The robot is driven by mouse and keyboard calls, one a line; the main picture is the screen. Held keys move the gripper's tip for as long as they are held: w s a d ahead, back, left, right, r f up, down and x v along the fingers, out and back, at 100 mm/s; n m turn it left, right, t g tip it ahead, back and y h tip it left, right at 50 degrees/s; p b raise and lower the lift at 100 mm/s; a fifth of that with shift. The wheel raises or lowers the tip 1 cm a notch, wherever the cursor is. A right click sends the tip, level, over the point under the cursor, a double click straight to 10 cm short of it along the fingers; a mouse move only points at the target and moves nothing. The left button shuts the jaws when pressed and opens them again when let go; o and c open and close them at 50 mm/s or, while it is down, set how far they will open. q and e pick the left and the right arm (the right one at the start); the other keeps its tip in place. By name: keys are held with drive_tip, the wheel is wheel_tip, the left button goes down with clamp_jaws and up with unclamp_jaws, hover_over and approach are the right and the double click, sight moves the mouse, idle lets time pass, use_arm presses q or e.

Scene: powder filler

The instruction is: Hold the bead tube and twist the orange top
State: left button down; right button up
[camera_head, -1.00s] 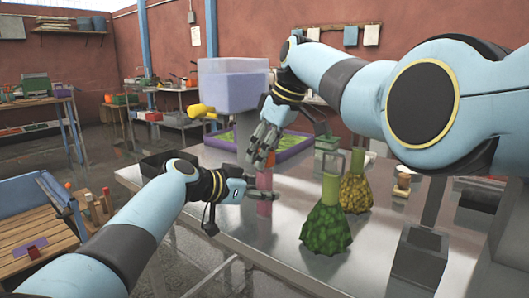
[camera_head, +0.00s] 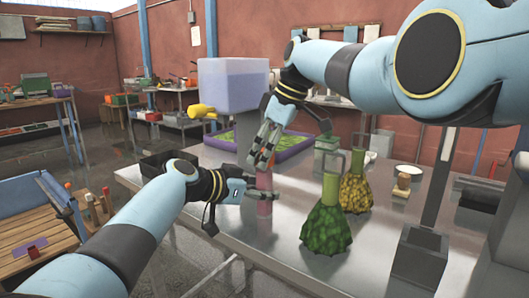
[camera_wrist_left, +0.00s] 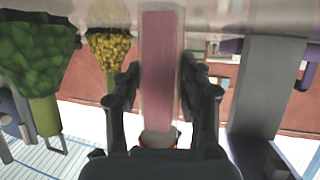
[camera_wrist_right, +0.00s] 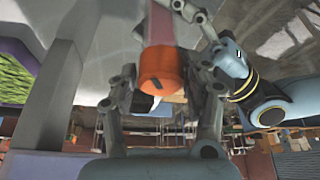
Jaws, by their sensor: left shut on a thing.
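The bead tube (camera_head: 264,208) is a pink, upright tube above the metal table, and it fills the middle of the left wrist view (camera_wrist_left: 160,65). Its orange top (camera_wrist_right: 162,70) shows in the right wrist view; in the head view it is mostly hidden by the fingers. My left gripper (camera_head: 258,197) is shut on the tube from the left, below the top. My right gripper (camera_head: 263,165) points down from above, with its fingers (camera_wrist_right: 162,88) apart on both sides of the orange top. Whether they touch it is hard to tell.
A green flask (camera_head: 326,230) and a yellow flask (camera_head: 356,192) stand just right of the tube. A large pale hopper (camera_head: 233,85) and a purple-rimmed tray (camera_head: 290,148) are behind. A grey box (camera_head: 420,258) stands at the right; a dark tray (camera_head: 165,160) lies left.

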drive_tip(key=shift+o, duration=1.4)
drive_tip(key=shift+r, duration=0.1)
drive_tip(key=v, duration=1.1)
drive_tip(key=shift+d+r, duration=0.2)
drive_tip(key=shift+r, duration=0.15)
drive_tip(key=a+f+m, duration=0.1)
drive_tip(key=f+m, duration=0.1)
drive_tip(key=f, duration=0.1)
drive_tip(key=w+a+f+m+t, duration=0.1)
drive_tip(key=a+f+m, duration=0.1)
drive_tip(key=f, duration=0.2)
drive_tip(key=a+f+m+t+h, duration=0.1)
drive_tip(key=f+m, duration=0.1)
drive_tip(key=f, duration=0.2)
drive_tip(key=shift+w+a, duration=0.25)
drive_tip(key=shift+w, duration=0.05)
